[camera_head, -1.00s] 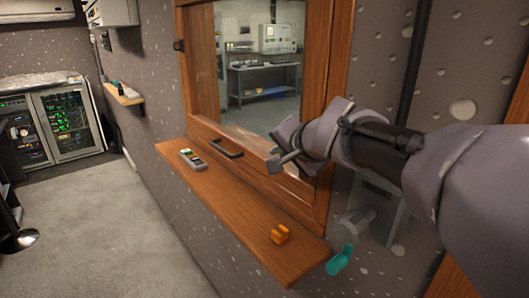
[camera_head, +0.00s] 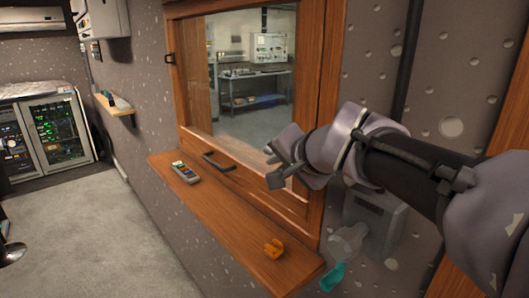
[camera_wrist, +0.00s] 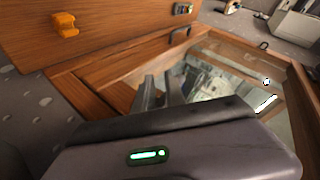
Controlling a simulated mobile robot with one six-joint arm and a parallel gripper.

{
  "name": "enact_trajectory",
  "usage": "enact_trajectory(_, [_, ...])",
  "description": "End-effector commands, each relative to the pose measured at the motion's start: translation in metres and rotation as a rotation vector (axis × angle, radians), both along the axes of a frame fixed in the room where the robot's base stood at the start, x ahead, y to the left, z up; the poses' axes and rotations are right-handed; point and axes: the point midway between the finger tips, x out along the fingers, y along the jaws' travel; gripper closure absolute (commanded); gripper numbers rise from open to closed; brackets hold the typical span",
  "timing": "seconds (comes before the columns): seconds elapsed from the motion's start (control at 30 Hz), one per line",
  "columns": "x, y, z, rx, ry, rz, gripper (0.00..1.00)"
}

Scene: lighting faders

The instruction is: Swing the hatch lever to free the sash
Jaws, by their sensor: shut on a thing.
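The hatch is a wood-framed window with a glass sash (camera_head: 245,85) and a dark pull handle (camera_head: 219,160) on its lower rail. A teal-ended lever (camera_head: 333,276) hangs from a grey rounded part below right of the frame, tilted down-left. My gripper (camera_head: 271,167) is in front of the window's lower right, apart from the lever and to the upper left of it. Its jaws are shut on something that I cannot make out. The wrist view shows the fingers (camera_wrist: 153,95) over the window; the sash handle (camera_wrist: 180,36) shows there too, but not the lever.
A wooden shelf (camera_head: 225,222) runs below the window. It bears an orange block (camera_head: 273,249) near its right end and a grey handheld device (camera_head: 185,172) further left. A grey box (camera_head: 375,218) is on the wall behind the lever.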

Motion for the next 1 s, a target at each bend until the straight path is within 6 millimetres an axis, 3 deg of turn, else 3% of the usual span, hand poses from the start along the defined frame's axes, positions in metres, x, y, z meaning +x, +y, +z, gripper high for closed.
enact_trajectory(0.03, [-0.009, -0.006, 0.019, -0.005, -0.021, -0.006, 1.0])
enact_trajectory(0.1, [-0.024, -0.01, 0.028, -0.005, -0.02, -0.006, 1.0])
enact_trajectory(0.3, [-0.065, -0.021, 0.05, -0.004, -0.014, -0.006, 1.0])
enact_trajectory(0.5, [-0.092, -0.028, 0.064, -0.002, -0.006, -0.003, 1.0])
enact_trajectory(1.0, [-0.101, -0.029, 0.066, -0.002, -0.002, 0.0, 1.0])
